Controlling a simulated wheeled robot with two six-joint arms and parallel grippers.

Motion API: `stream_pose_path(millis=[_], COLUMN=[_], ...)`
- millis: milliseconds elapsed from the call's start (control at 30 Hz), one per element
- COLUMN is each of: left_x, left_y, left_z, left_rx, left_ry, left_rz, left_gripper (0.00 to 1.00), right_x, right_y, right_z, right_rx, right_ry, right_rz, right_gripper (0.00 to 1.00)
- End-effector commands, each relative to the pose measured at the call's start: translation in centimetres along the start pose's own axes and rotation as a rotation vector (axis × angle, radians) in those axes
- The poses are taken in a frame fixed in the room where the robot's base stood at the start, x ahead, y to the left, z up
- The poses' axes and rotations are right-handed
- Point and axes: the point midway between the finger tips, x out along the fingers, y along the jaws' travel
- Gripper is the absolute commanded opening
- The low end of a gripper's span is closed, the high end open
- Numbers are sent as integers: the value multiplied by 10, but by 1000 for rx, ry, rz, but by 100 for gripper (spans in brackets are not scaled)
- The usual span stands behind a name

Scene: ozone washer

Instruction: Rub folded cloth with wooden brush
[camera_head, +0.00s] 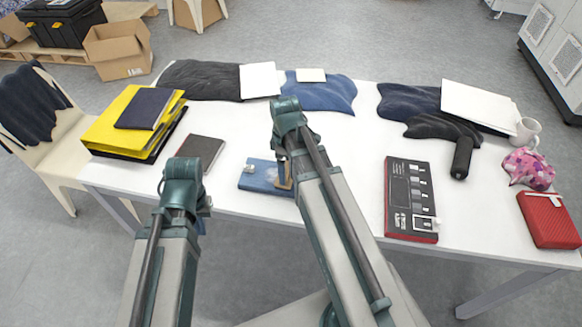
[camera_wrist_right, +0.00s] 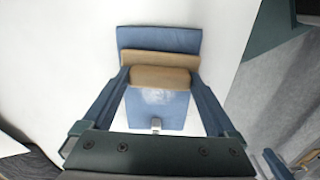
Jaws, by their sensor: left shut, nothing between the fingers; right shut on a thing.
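The folded blue cloth (camera_head: 258,176) lies on the white table near its front edge, with a pale, whitish patch on it. In the right wrist view the cloth (camera_wrist_right: 158,108) shows below and above the brush. My right gripper (camera_wrist_right: 160,78) is shut on the tan wooden brush (camera_wrist_right: 160,60), which is over the cloth; I cannot tell whether it touches. In the head view the brush (camera_head: 284,176) is partly hidden by my right arm. My left gripper (camera_head: 200,212) is shut and empty at the table's front edge, left of the cloth, mostly hidden by its own arm.
A dark notebook (camera_head: 201,151) lies left of the cloth, beside yellow binders (camera_head: 118,124). A black and red boxed set (camera_head: 410,200) lies to the right. Dark garments (camera_head: 440,125), a mug (camera_head: 526,132) and a red case (camera_head: 549,219) are further right. The table (camera_head: 350,135) is clear mid-right.

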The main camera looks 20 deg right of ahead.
Motion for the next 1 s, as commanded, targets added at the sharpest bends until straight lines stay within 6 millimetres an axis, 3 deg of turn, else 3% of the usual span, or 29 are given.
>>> stream_pose_path(millis=[233,533,1000], left_x=[0,0,0], left_y=[0,0,0], left_z=[0,0,0], left_rx=[0,0,0], left_ry=[0,0,0], left_rz=[0,0,0], left_gripper=[0,0,0], right_x=[0,0,1], right_y=[0,-1,-2], right_z=[-7,-32,-47], right_rx=[-1,-2,-2], right_ry=[0,0,0], right_rz=[0,0,0], right_gripper=[4,4,4])
